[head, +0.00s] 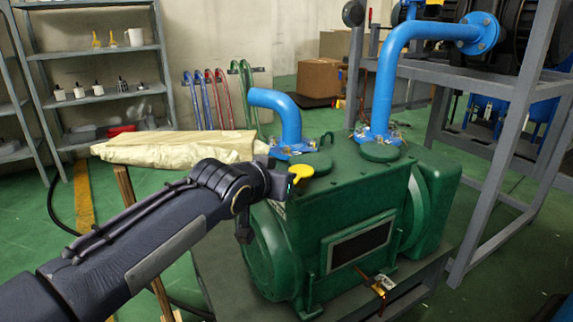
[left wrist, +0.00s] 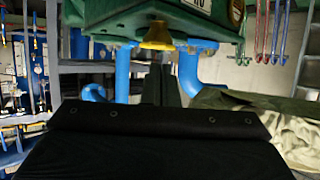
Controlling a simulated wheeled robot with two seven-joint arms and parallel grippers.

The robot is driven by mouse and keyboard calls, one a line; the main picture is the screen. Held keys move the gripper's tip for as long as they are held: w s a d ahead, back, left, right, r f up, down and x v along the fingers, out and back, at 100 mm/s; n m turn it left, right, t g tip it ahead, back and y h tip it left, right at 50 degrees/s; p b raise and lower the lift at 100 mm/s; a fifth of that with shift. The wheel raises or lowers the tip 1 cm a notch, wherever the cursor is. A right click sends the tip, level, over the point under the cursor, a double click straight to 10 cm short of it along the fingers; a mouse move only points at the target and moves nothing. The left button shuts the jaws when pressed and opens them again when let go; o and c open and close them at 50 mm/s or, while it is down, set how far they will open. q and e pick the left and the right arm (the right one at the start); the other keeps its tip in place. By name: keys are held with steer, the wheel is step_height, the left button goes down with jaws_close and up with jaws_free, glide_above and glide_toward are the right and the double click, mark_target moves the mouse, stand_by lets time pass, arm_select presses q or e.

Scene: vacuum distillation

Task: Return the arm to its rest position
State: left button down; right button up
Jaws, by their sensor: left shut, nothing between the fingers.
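My left arm reaches in from the lower left in the head view. Its gripper (head: 283,183) is shut and empty, close beside a yellow knob (head: 301,170) on the near side of the green pump machine (head: 345,205). In the left wrist view, which looks upside down, my dark fingers (left wrist: 160,84) are together with nothing held. The yellow knob (left wrist: 157,36) shows just past their tips, on the green body (left wrist: 110,15). I cannot tell whether the fingertips touch the knob. My right gripper is in neither view.
Blue pipes (head: 289,118) rise from the machine's top. A grey metal frame (head: 498,140) stands at the right. A cream cloth-like bundle (head: 180,148) lies behind my arm, and shelves (head: 95,55) stand at the back left. Green floor is open at the lower right.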

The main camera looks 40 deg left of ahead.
arm_select(q)
steer(key=s, duration=0.1)
steer(key=s+d+f, duration=0.1)
steer(key=s, duration=0.2)
steer(key=shift+s+d+f, duration=0.15)
steer(key=shift+d, duration=0.25)
steer(key=s+d+f+m+g+h, duration=0.1)
steer(key=s+d+f+g+h, duration=0.3)
steer(key=d+f, duration=0.55)
steer(key=s+d+f+m+g+h, duration=0.1)
steer(key=s+d+f+g+h, duration=0.2)
steer(key=s+d+f+h, duration=0.45)
step_height(320, 180, up, 33)
steer(key=w+d+y+p, duration=0.1)
steer(key=d+y+p, duration=0.1)
steer(key=p, duration=3.3)
steer(key=shift+d+r+m+y, duration=0.2)
steer(key=shift+d+m+y, duration=0.1)
steer(key=shift+y, duration=0.15)
